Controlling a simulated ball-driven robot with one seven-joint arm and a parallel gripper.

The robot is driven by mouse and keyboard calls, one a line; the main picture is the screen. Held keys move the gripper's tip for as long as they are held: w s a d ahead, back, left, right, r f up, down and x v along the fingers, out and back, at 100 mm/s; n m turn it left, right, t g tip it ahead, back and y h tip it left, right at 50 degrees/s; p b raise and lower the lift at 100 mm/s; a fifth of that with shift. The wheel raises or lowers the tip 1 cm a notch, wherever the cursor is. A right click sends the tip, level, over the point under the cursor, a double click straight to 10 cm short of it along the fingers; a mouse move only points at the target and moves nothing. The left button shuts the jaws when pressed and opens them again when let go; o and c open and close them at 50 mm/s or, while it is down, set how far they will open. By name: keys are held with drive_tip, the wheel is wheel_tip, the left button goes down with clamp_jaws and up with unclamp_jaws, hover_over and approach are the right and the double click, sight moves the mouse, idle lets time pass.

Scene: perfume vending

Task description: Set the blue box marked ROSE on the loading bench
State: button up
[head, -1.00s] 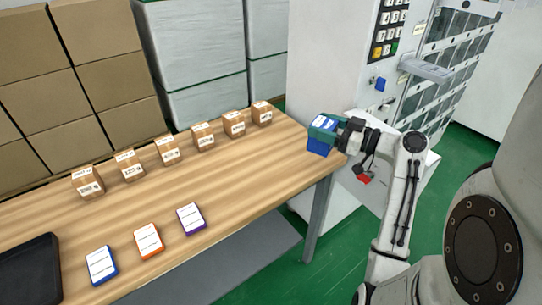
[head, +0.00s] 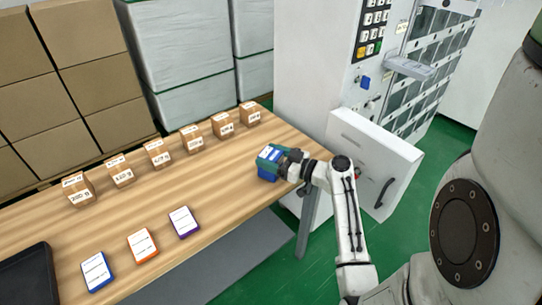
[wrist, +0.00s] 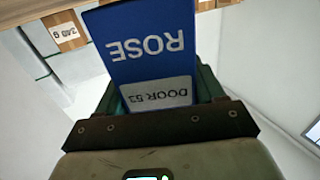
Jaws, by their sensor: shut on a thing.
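The blue box marked ROSE (wrist: 150,45) fills the upper middle of the wrist view, with a white label reading DOOR 53 nearest the gripper. My gripper (wrist: 155,95) is shut on it, with a green finger on each side. In the head view the blue box (head: 266,175) shows between the fingers of my gripper (head: 272,158), over the right end of the wooden loading bench (head: 150,185). I cannot tell whether the box touches the bench top.
Several small brown cartons (head: 156,153) stand in a row along the bench's back. Blue, orange and purple cards (head: 142,246) lie at the front, beside a black tray (head: 28,277). The vending machine's white door (head: 375,160) stands open to the right. Bare wood lies between cartons and cards.

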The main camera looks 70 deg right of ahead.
drive_tip(key=shift+f, duration=0.2)
drive_tip(key=shift+f, duration=0.15)
drive_tip(key=o, duration=1.1)
drive_tip(key=shift+r, duration=0.25)
drive_tip(key=s+a+b, duration=0.2)
drive_tip(key=s, duration=0.9)
drive_tip(key=shift+s+b, duration=0.4)
drive_tip(key=shift+f, duration=0.1)
